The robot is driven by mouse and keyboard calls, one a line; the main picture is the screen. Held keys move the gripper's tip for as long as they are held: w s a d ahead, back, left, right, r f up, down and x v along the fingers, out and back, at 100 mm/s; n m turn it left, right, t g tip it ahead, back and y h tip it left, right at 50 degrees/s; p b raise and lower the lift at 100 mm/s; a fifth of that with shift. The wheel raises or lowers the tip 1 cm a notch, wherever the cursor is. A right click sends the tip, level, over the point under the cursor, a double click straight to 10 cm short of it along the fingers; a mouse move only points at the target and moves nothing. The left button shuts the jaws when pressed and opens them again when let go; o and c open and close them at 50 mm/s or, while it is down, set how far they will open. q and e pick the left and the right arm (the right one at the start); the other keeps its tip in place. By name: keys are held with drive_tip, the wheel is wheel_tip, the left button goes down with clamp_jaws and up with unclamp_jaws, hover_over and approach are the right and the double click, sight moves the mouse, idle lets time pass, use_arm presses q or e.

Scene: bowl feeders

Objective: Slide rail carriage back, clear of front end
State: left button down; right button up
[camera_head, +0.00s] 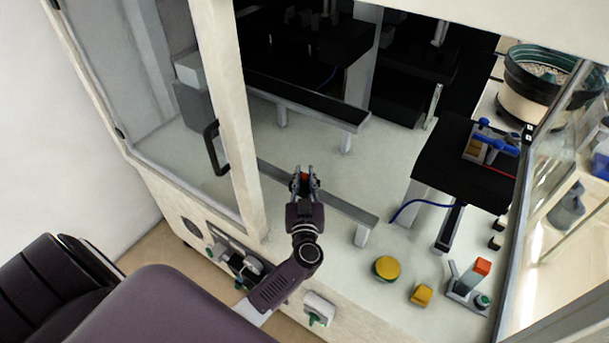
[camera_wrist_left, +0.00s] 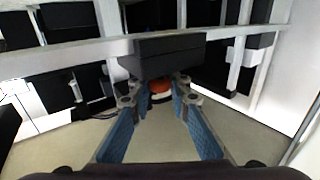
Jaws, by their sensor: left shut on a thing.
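My left gripper (camera_head: 304,172) reaches through the open front of the machine to the low grey rail (camera_head: 345,207). In the left wrist view its blue-padded fingers (camera_wrist_left: 160,98) close on the small orange-red knob (camera_wrist_left: 160,87) of the rail carriage. The carriage (camera_wrist_left: 165,55) shows there as a dark block at the rail, just beyond the fingertips. In the head view only the orange knob (camera_head: 304,177) shows between the fingers; the rest of the carriage is hidden or too dark to tell. My right gripper is not in view.
A door frame with a black handle (camera_head: 214,147) stands just left of my arm. A second rail (camera_head: 310,107) lies deeper inside. A yellow round part (camera_head: 386,268), a yellow block (camera_head: 421,295) and a red-topped fixture (camera_head: 475,275) stand at right. Pale floor around the rail is mostly clear.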

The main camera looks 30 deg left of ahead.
use_arm(q)
drive_tip(key=a+p, duration=0.1)
drive_tip(key=a, duration=0.2)
drive_tip(key=shift+w+a+r, duration=0.1)
drive_tip(key=shift+a, duration=0.5)
drive_tip(key=c, duration=1.8)
unclamp_jaws()
drive_tip(key=shift+o, duration=0.2)
drive_tip(key=shift+d, duration=0.1)
drive_tip(key=shift+s+d, duration=0.15)
drive_tip(key=shift+s, duration=0.1)
drive_tip(key=v, duration=1.1)
drive_tip(key=shift+s, duration=0.25)
